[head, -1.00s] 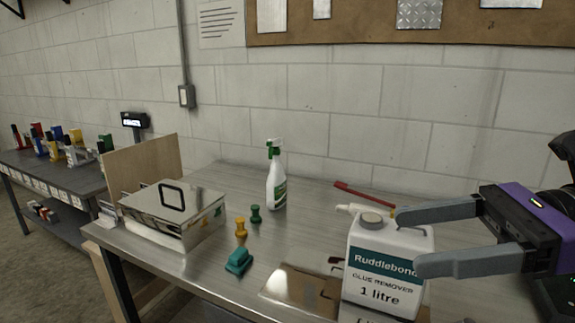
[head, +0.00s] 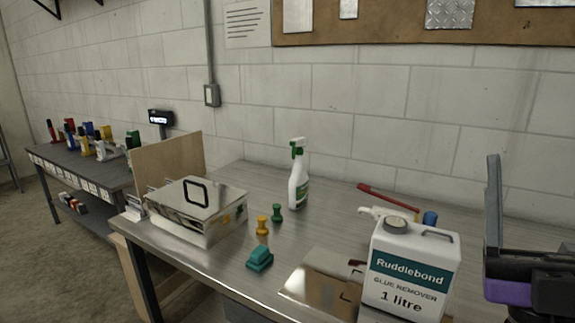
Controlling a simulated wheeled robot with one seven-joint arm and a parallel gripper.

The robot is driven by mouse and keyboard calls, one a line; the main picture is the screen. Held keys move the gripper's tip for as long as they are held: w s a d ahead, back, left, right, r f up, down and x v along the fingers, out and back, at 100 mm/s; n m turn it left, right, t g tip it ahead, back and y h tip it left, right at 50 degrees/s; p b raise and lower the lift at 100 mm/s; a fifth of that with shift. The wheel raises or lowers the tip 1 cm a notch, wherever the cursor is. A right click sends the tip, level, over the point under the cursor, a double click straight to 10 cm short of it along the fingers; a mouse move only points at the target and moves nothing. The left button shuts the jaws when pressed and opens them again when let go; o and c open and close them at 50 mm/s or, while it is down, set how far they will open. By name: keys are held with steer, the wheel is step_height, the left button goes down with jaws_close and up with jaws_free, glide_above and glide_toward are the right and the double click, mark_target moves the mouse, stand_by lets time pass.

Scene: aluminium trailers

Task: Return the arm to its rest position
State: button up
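My gripper (head: 493,225) is at the right edge of the head view, turned so that its grey finger points up. Only one finger shows clearly, with the purple and black body below it partly cut off by the frame. I cannot tell the gap between the fingers. Nothing is visible in its grip. It is to the right of the white Ruddlebond glue remover jug (head: 411,268), which stands upright at the front of the metal bench (head: 225,257).
A spray bottle (head: 299,175), yellow stamp (head: 262,225), green stamp (head: 277,213), teal block (head: 260,259) and shiny metal box (head: 197,210) stand on the bench. A red-handled tool (head: 388,196) lies behind the jug. A second bench (head: 110,176) is at left.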

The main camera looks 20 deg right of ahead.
steer(key=a+f+m+g+h, duration=0.15)
steer(key=f+m+g, duration=0.25)
steer(key=f, duration=0.4)
steer(key=a+f+m+g, duration=0.2)
steer(key=f+m+g, duration=0.1)
steer(key=f, duration=0.6)
steer(key=a+f+m+g+h, duration=0.15)
steer(key=f+m+g, duration=0.25)
steer(key=f, duration=0.4)
steer(key=s+a+f+n+g+y, duration=0.2)
steer(key=s+a+f+y, duration=0.3)
steer(key=s+f, duration=0.2)
steer(key=s+a+f+n+g+y, duration=0.3)
steer(key=s+a+f+y, duration=0.2)
steer(key=s+f, duration=0.3)
steer(key=shift+s, duration=0.8)
